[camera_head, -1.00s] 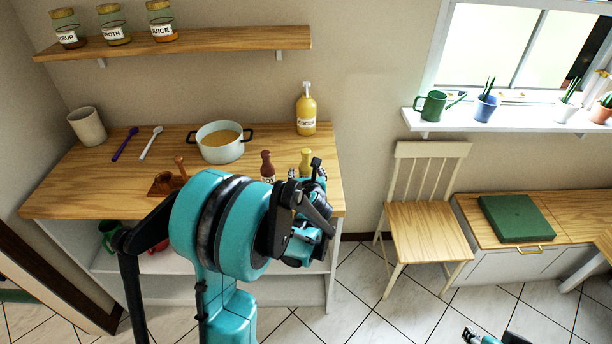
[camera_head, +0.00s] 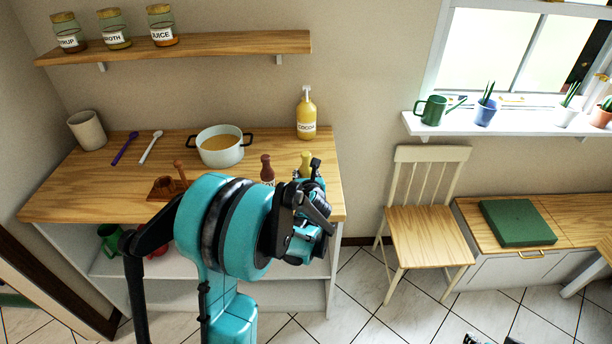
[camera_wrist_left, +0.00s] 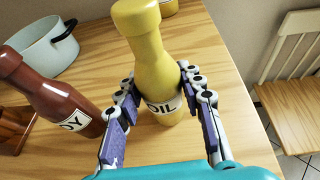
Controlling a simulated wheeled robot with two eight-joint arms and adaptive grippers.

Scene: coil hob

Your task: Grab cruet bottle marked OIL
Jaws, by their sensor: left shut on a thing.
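The yellow cruet bottle marked OIL (camera_head: 306,160) is at the right front of the wooden counter, with its lower part hidden behind my left gripper in the head view. In the left wrist view the OIL bottle (camera_wrist_left: 154,50) stands between the fingers, its label partly covered. My left gripper (camera_wrist_left: 160,84) is shut on its body; it also shows in the head view (camera_head: 308,190). I cannot tell whether the bottle's base touches the counter. Only dark tips of my right gripper (camera_head: 478,339) show at the bottom edge.
A brown SOY bottle (camera_wrist_left: 48,98) stands close left of the OIL bottle. A white pot (camera_head: 220,150) and a COCOA pump bottle (camera_head: 306,116) are behind. A wooden chair (camera_head: 430,232) is right of the counter (camera_head: 90,190).

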